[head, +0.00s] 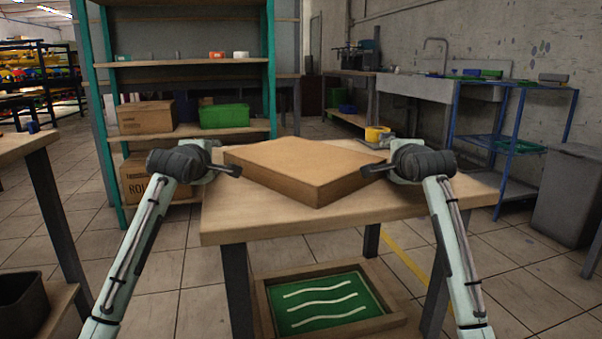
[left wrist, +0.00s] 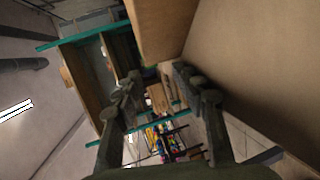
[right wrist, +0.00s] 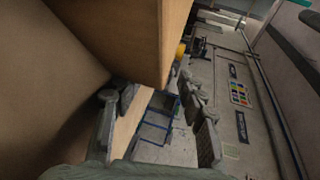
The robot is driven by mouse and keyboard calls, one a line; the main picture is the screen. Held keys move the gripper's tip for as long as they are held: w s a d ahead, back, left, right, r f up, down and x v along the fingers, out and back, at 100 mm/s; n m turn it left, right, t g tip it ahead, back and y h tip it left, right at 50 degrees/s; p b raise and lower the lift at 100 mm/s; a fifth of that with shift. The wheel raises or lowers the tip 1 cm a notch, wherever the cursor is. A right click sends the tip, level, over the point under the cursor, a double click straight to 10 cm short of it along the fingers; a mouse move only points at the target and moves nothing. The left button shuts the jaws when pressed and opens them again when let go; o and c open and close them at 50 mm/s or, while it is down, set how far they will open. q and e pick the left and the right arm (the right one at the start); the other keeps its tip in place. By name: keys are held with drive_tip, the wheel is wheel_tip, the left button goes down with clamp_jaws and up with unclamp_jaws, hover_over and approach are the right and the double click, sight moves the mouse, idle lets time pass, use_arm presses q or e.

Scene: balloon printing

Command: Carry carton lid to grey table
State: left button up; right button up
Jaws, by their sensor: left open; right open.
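The carton lid (head: 305,163), a shallow brown cardboard box shape with its flat face up, lies on the wooden-topped table (head: 235,226) in front of me. My left gripper (head: 238,170) is open at the lid's left corner. My right gripper (head: 368,171) is open at its right side. In the left wrist view the lid (left wrist: 160,30) shows above the spread fingers (left wrist: 165,95). In the right wrist view the lid's brown wall (right wrist: 135,40) is beside the open fingers (right wrist: 160,115). I cannot tell whether the fingers touch it. No grey table is clearly identifiable.
A yellow tape roll (head: 376,133) is behind the lid. A green shelf (head: 190,62) holds a carton (head: 146,117) and a green bin (head: 224,116). A framed green screen (head: 322,304) lies below the table. Another table (head: 22,146) stands at left. A blue rack (head: 508,140) stands right.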

drive_tip(key=shift+d+f, duration=0.1)
use_arm(q)
drive_tip(key=v, duration=0.7)
drive_tip(key=shift+s+r, duration=0.15)
drive_tip(key=shift+s, duration=0.3)
use_arm(e)
drive_tip(key=shift+s, duration=0.1)
drive_tip(key=shift+v, duration=3.95)
use_arm(q)
drive_tip(key=shift+s, duration=0.1)
